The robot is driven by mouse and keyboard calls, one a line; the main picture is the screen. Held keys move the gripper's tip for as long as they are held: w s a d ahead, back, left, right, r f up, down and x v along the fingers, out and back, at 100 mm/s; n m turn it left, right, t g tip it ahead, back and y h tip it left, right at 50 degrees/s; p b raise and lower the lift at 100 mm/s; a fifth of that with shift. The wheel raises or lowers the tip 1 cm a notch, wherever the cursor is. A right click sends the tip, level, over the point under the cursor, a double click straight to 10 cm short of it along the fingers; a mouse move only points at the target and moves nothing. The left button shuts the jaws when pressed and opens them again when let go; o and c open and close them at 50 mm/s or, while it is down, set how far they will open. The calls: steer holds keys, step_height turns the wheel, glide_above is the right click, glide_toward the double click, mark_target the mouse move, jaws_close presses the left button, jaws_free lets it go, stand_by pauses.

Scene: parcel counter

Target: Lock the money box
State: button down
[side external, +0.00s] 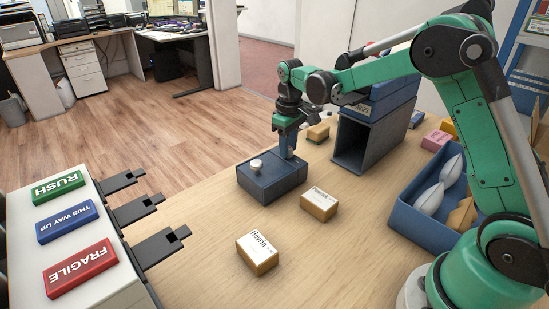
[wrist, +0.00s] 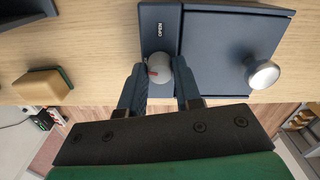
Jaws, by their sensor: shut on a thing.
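The money box (side external: 272,184) is a low dark blue box standing on the counter; its top also shows in the wrist view (wrist: 215,50). A pale round knob (side external: 256,164) sits on its lid panel, at the right in the wrist view (wrist: 263,74). A grey round lock dial (wrist: 160,68) with a red mark on its left side sits on the narrow strip beside the lid. The lid looks closed. My gripper (side external: 288,150) points down at the box's far side. In the wrist view its fingers (wrist: 159,78) are shut on the dial, one each side.
A dark open-fronted bin (side external: 355,145) stands just right of the box. Small labelled cartons (side external: 257,253) (side external: 319,204) lie in front and to the right. A blue tray (side external: 405,222) holds white pouches. Stamped blocks (side external: 67,221) sit on a white unit at left.

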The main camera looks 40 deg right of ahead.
steer(key=shift+n, duration=1.2)
steer(key=c, duration=0.6)
jaws_free()
steer(key=shift+r, duration=2.8)
